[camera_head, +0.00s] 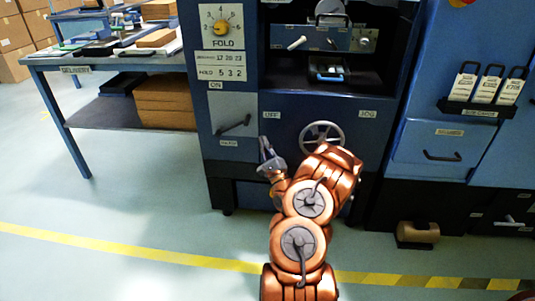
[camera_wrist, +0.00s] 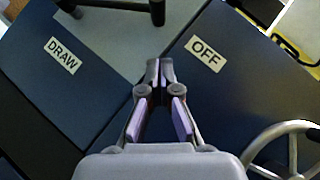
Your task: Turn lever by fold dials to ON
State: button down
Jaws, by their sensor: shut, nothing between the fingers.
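The dark lever (camera_head: 235,126) is on a grey plate (camera_head: 240,103) below the fold dials. It slants up to the right, its right end on the side of the OFF label (camera_head: 271,115). The ON label (camera_head: 215,85) is above the plate's left part. My gripper (camera_head: 265,146) is shut and empty, in front of the cabinet, right of and below the lever, apart from it. In the wrist view, the fingertips (camera_wrist: 160,68) meet between the DRAW and OFF labels; part of a dark bar (camera_wrist: 157,10), apparently the lever, shows at the top edge.
A yellow FOLD dial (camera_head: 221,28) is above the lever. A grey handwheel (camera_head: 321,137) is right of my gripper, close to my arm. A JOG label (camera_head: 367,114) is farther right. A delivery table (camera_head: 104,62) stands at the left. The floor at left front is clear.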

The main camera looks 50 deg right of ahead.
aim_at(233, 127)
jog(key=shift+w+a+r+b, duration=0.2)
jog(key=shift+w+r+b, duration=0.35)
jog(key=shift+w+r, duration=0.55)
jog(key=shift+w+a+r+b, duration=0.15)
jog(key=shift+w+r+b, duration=0.35)
jog(key=shift+w+r, duration=0.55)
